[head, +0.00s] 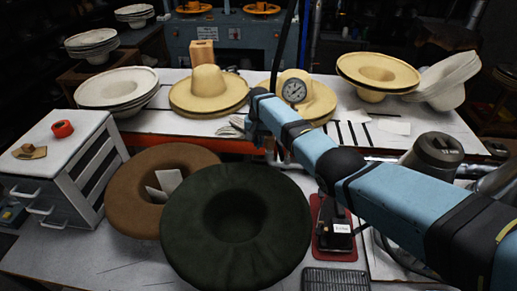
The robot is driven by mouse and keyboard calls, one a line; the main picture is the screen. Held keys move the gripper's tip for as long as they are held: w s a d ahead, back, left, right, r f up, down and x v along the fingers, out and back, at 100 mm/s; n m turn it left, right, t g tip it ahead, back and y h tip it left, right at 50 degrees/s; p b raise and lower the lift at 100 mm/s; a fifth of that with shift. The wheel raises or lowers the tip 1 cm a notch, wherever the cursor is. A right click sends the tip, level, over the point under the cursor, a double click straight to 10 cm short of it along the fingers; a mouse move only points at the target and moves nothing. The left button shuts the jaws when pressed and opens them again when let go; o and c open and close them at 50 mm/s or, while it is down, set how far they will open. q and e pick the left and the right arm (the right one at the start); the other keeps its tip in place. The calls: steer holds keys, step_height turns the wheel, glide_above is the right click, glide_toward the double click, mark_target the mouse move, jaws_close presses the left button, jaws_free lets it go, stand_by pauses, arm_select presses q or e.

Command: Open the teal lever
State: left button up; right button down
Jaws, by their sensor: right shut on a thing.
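My right arm comes in from the lower right and reaches across to the middle of the head view. My right gripper (266,138) is at its far end, above the front edge of the back table. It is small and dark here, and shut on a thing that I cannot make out. I cannot pick out a teal lever for certain; it may be hidden by my arm and gripper. A round pressure gauge (294,91) stands close behind my arm. My left gripper is not in view.
A dark green hat (235,226) and a brown hat (140,206) lie on the front table. A white drawer cabinet (52,160) stands at the left. Straw hats (208,90) line the back table. A black device on a red base (333,248) sits below my arm.

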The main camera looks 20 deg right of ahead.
steer(key=shift+w+r, duration=0.1)
steer(key=c, duration=1.2)
jaws_free()
step_height(320, 180, up, 14)
steer(key=w, duration=0.1)
steer(key=shift+w+d+b, duration=0.15)
steer(key=shift+d+b, duration=0.2)
steer(key=shift+b, duration=0.05)
